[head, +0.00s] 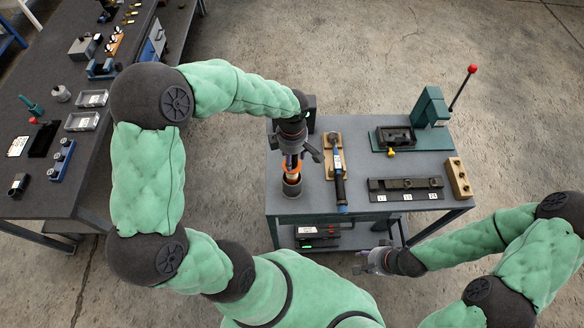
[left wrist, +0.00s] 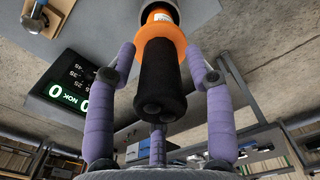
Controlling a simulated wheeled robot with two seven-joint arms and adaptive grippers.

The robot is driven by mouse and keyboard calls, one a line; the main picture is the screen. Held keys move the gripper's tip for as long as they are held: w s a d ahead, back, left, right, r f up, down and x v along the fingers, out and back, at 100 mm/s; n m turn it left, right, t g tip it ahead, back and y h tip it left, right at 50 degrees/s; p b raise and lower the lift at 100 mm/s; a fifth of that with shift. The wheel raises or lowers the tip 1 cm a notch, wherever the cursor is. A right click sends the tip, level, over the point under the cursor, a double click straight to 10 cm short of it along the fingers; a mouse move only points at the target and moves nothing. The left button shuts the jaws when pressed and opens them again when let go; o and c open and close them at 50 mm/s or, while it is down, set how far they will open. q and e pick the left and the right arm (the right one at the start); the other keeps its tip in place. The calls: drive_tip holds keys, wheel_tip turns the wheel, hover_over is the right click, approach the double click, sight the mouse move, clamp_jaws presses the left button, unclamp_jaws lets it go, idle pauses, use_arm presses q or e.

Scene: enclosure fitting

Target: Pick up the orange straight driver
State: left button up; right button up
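The orange straight driver stands upright in a dark round holder (head: 291,187) at the left of the small table, its orange collar (head: 292,168) showing in the head view. In the left wrist view the driver (left wrist: 160,85) shows its black handle end and orange collar between my fingers. My left gripper (head: 302,157) is directly over it, pointing down. Its purple fingers (left wrist: 161,58) stand around the driver with small gaps visible at both sides, so it looks open. My right gripper (head: 366,262) is empty in front of the table, its fingers apart.
Right of the driver a blue-and-black tool (head: 340,185) lies on a wooden stand (head: 331,140). A green press (head: 431,108) with a red-knobbed lever, a black numbered rack (head: 405,184) and a wooden block (head: 459,178) are further right. A dark workbench (head: 85,125) is at left.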

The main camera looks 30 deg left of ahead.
use_arm(q)
clamp_jaws()
drive_tip(key=shift+r, duration=0.1)
drive_tip(key=shift+r, duration=0.1)
drive_tip(key=shift+w+r, duration=0.1)
drive_tip(key=shift+r, duration=0.15)
wheel_tip(320, 180, up, 20)
drive_tip(key=p, duration=0.3)
drive_tip(key=shift+r, duration=0.2)
idle(0.4)
